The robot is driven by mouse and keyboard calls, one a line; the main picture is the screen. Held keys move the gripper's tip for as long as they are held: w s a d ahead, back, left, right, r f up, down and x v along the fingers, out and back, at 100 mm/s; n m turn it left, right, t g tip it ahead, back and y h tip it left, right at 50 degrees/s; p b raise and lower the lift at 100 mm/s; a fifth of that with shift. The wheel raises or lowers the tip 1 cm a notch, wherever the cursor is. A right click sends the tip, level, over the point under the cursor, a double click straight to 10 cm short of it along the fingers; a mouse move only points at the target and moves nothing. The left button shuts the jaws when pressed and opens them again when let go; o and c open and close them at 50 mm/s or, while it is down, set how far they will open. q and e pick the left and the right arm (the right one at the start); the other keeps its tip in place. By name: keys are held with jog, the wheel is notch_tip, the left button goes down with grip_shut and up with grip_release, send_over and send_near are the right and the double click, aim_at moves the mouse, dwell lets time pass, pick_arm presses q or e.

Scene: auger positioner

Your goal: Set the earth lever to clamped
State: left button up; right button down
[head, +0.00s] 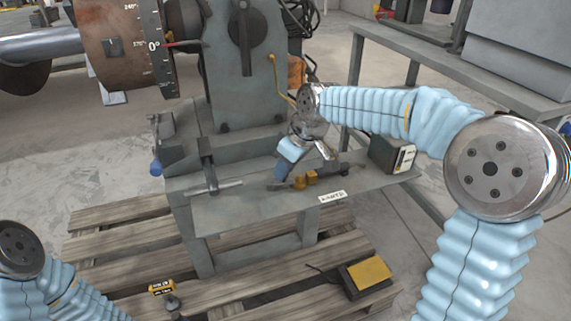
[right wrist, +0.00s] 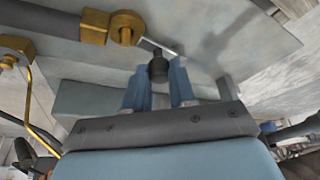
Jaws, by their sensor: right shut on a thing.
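The earth lever shows in the right wrist view as a thin metal arm with a dark knob (right wrist: 157,69), running out from a brass pivot (right wrist: 126,28). In the head view, the brass clamp parts (head: 311,177) sit on the grey bench shelf behind a small lettered label (head: 332,197). My right gripper (right wrist: 160,88) is shut on the earth lever, with its blue fingers on either side of the knob. In the head view my right gripper (head: 281,174) points down at the shelf and hides most of the lever. My left gripper is out of view; only part of its arm shows at lower left.
A grey T-handled clamp (head: 213,188) stands left of the lever. A dark box with a white face (head: 404,158) sits right of it. A yellow-topped pedal (head: 369,272) rests on the wooden pallet (head: 115,246). A yellow cable (head: 284,80) hangs from above.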

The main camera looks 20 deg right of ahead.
jog(key=shift+w+d+n, duration=0.1)
jog(key=shift+w+n, duration=0.1)
jog(key=shift+n, duration=0.3)
jog(key=shift+y, duration=0.3)
jog(key=c, duration=0.9)
grip_release()
jog(key=shift+c, duration=0.2)
jog(key=p+v, duration=0.2)
jog(key=v, duration=1.1)
jog(key=shift+r, duration=0.4)
